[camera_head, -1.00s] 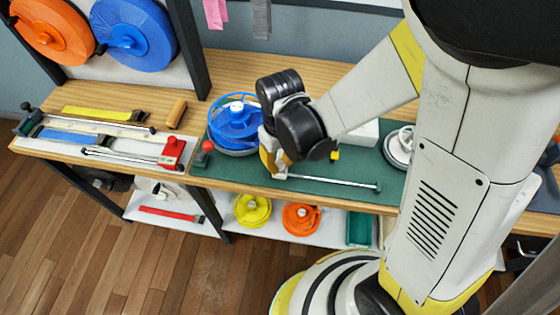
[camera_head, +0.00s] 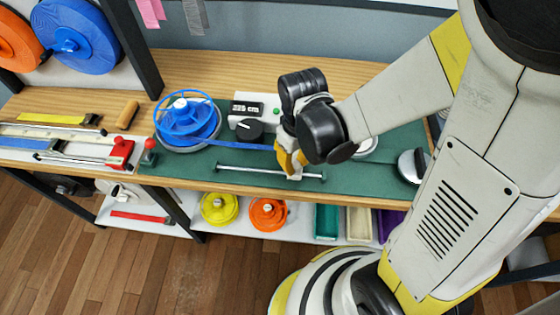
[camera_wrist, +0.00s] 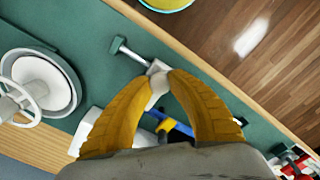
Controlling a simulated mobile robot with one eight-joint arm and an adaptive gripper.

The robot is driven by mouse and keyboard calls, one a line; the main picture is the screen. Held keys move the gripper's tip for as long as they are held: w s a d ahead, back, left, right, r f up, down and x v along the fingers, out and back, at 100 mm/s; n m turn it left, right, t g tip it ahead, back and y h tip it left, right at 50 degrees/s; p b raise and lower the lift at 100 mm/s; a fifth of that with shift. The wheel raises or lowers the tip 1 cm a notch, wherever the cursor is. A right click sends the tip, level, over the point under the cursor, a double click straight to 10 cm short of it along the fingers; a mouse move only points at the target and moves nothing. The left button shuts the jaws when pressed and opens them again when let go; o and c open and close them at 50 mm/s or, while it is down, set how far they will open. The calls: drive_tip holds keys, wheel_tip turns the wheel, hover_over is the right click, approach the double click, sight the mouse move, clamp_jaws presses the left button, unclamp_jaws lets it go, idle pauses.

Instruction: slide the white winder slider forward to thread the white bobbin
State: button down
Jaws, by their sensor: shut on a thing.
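The white winder slider (camera_wrist: 157,68) sits on a thin metal rod (camera_head: 245,170) along the front of the green mat. My gripper (camera_head: 295,170) is shut on the slider, near the rod's right end; its yellow fingers (camera_wrist: 162,78) meet around the slider in the wrist view. In the wrist view, the rod's end block (camera_wrist: 118,46) is a short way beyond the slider. The white bobbin (camera_wrist: 42,82) is at the left there, apart from my gripper. In the head view my arm hides part of it. A blue strap (camera_head: 235,144) runs from the blue reel (camera_head: 190,125) toward my gripper.
A white box with a display and black knob (camera_head: 249,129) stands behind the strap. A red-knobbed lever (camera_head: 150,150) and strap-cutting tools (camera_head: 70,145) are at left. Yellow (camera_head: 219,208) and orange (camera_head: 268,213) reels lie on the shelf below. A round-topped thing (camera_head: 412,166) stands at right.

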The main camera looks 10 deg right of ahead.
drive_tip(key=shift+s+d, duration=0.3)
drive_tip(key=shift+d, duration=0.5)
drive_tip(key=shift+s+d, duration=0.35)
drive_tip(key=shift+d, duration=0.5)
drive_tip(key=shift+s+d, duration=0.3)
drive_tip(key=shift+d, duration=0.5)
drive_tip(key=c, duration=1.2)
unclamp_jaws()
drive_tip(key=shift+d, duration=0.15)
drive_tip(key=shift+o, duration=0.2)
drive_tip(key=shift+r, duration=0.1)
wheel_tip(320, 180, up, 12)
drive_tip(key=shift+w+r+m+t, duration=0.1)
drive_tip(key=shift+r+m+t, duration=1.2)
drive_tip(key=shift+t, duration=0.5)
drive_tip(key=shift+w+r+m+t, duration=0.1)
drive_tip(key=shift+r+m+t, duration=1.2)
drive_tip(key=shift+t, duration=0.5)
